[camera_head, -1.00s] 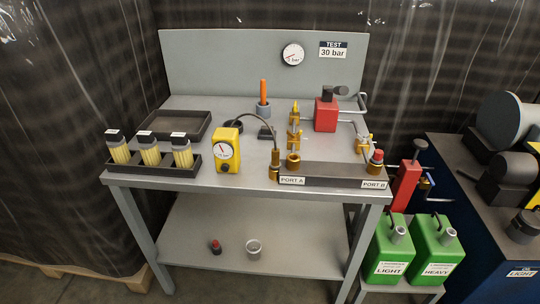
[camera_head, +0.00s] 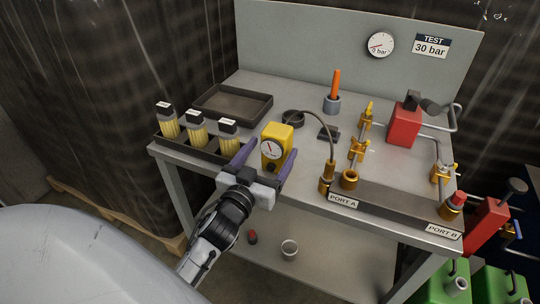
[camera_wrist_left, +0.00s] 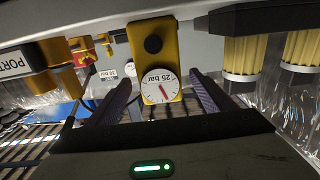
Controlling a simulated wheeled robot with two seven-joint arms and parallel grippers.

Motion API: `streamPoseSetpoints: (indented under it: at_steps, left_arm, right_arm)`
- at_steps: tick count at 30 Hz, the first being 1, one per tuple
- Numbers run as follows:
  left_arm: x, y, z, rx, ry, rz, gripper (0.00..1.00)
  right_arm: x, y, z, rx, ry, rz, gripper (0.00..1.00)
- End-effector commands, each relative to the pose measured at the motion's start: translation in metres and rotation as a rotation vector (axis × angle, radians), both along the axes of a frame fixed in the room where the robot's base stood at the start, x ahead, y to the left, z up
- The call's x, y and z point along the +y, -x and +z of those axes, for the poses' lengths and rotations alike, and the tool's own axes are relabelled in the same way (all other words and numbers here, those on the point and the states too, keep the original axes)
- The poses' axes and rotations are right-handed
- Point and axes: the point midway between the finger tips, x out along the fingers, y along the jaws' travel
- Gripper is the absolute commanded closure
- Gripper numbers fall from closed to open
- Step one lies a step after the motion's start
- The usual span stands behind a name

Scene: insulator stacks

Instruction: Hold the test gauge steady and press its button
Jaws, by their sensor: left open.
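The test gauge (camera_head: 275,142) is a yellow box with a white round dial, standing upright on the grey bench near its front edge. A dark hose runs from its top to a brass fitting by Port A. My left gripper (camera_head: 264,163) is open in front of the gauge, with one purple finger on each side of it. In the left wrist view the gauge (camera_wrist_left: 155,60) lies between the two fingers (camera_wrist_left: 160,95), its dial reading "25 bar". A dark round button (camera_wrist_left: 153,44) shows on its yellow face. No contact between fingers and gauge is clear. My right gripper is not in view.
A dark rack (camera_head: 175,146) with several yellow filter cups stands just left of the gauge. The Port A block (camera_head: 378,205) with brass fittings stands to the right. An empty dark tray (camera_head: 232,103) lies behind. A red cap (camera_head: 252,237) and a clear cup (camera_head: 289,248) are on the lower shelf.

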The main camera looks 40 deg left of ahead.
Motion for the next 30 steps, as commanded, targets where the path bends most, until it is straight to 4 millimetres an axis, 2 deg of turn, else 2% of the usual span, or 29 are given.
streamPoseSetpoints:
  at_steps: [6, 12, 18, 26, 30]
  left_arm:
    - [0.009, -0.040, 0.001, -0.001, 0.000, -0.001, 0.25]
    - [0.016, -0.067, 0.000, 0.000, 0.000, 0.000, 0.25]
    - [0.018, -0.078, 0.000, 0.002, 0.000, -0.001, 0.25]
    - [0.019, -0.078, 0.000, 0.002, 0.000, -0.001, 0.25]
    - [0.019, -0.078, 0.000, 0.002, 0.000, -0.001, 0.49]
  right_arm:
    - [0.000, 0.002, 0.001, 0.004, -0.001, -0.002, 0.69]
    - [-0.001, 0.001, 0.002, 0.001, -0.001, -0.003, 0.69]
    - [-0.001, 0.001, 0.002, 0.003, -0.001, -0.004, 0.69]
    - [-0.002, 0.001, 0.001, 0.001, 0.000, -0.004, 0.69]
    - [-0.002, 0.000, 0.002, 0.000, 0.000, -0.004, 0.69]
